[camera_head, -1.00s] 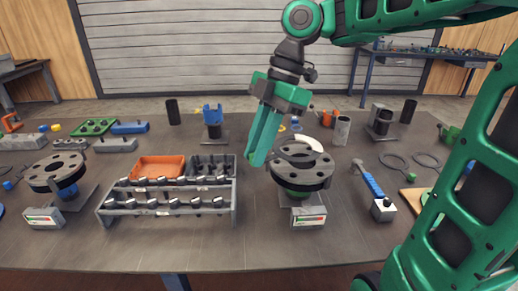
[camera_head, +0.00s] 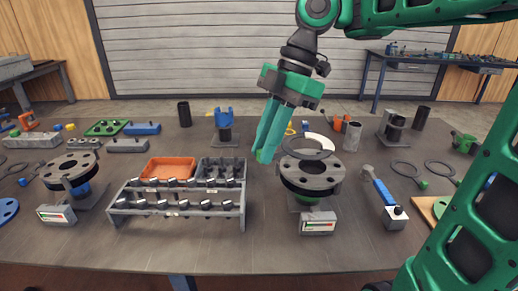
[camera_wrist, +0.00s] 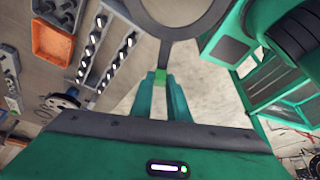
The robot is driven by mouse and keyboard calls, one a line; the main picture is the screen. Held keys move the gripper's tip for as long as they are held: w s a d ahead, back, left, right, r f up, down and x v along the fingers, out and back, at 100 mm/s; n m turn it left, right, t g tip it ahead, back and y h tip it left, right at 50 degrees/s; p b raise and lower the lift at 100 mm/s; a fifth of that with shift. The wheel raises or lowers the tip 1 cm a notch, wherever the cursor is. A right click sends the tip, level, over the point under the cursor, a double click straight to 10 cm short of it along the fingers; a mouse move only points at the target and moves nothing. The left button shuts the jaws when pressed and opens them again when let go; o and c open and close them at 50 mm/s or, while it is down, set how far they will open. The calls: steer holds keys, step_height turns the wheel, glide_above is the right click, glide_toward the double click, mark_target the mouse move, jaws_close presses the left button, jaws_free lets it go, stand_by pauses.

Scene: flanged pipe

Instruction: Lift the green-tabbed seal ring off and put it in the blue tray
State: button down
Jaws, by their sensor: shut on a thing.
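My gripper (camera_head: 262,157) is shut on the green tab (camera_wrist: 160,77) of a thin dark seal ring (camera_head: 308,157). In the wrist view the ring (camera_wrist: 180,35) extends beyond the fingertips on a short stem. In the head view it hangs tilted just above the dark flange (camera_head: 313,182), with a small gap showing between them. The flange has bolt holes and stands on a mount with a green part below. A low blue tray-like piece (camera_head: 142,129) lies at the back left; I cannot tell whether it is the blue tray.
A grey rack of dark pegs (camera_head: 178,207) stands left of the flange, with an orange tray (camera_head: 168,168) behind it. A second flange (camera_head: 70,170) is at the left. Two more rings (camera_head: 408,169) and a blue-handled tool (camera_head: 383,192) lie at the right.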

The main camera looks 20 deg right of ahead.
steer(key=shift+r, duration=1.55)
